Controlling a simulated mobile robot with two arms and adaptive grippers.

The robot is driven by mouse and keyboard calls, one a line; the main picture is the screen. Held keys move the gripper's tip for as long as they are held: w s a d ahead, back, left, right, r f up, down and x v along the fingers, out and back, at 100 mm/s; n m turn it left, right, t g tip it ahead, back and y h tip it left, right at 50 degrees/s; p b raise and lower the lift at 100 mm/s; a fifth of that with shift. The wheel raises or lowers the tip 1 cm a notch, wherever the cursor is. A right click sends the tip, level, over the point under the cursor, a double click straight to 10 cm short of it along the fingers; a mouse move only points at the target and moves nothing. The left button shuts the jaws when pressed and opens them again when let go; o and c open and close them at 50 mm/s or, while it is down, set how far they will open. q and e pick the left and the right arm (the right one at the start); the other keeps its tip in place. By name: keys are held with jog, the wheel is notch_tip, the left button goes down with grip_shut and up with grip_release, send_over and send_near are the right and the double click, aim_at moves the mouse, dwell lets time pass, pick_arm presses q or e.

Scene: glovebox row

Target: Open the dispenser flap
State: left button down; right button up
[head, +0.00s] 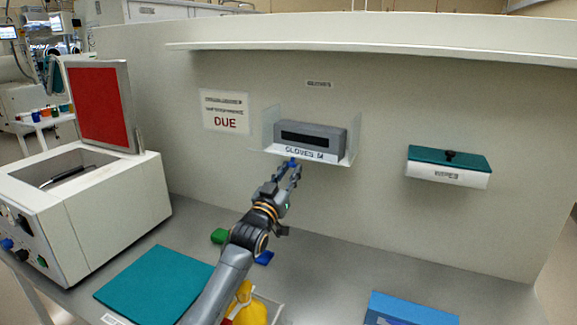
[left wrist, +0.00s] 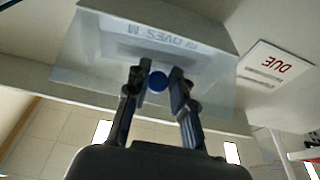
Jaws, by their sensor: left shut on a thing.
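The glove dispenser is a clear holder (head: 355,138) on the back wall, with a grey slotted box (head: 310,136) in it. Its white front flap (head: 322,156) is labelled GLOVES M and looks down, over the lower front. A small blue knob (left wrist: 157,82) sits under the flap's lower edge. My left gripper (head: 291,167) reaches up to the knob from below, its fingers on either side of it and shut on it. In the left wrist view the label (left wrist: 160,36) appears upside down. My right gripper is not in view.
A wipes dispenser (head: 447,180) with a teal lid hangs to the right. A white device (head: 90,215) with a raised red-faced lid stands left. On the bench are a teal mat (head: 155,285), a blue box (head: 410,310) and a yellow item (head: 252,308). A shelf (head: 380,47) runs above.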

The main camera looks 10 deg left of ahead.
pick_arm(q)
jog(key=c, duration=2.1)
grip_release()
jog(key=shift+w+d+f, duration=0.1)
jog(key=shift+w+f, duration=0.05)
jog(key=shift+f, duration=0.45)
jog(key=shift+w+d+f, duration=0.1)
jog(key=shift+w+f, duration=0.05)
jog(key=shift+f, duration=0.45)
jog(key=o, duration=0.7)
jog(key=shift+w+f, duration=0.1)
jog(key=shift+w, duration=0.3)
jog(key=shift+o, duration=1.3)
jog(key=r+v, duration=0.1)
jog(key=v, duration=1.1)
jog(key=shift+s, duration=0.3)
jog(key=shift+f, duration=0.1)
jog(key=shift+c, duration=0.2)
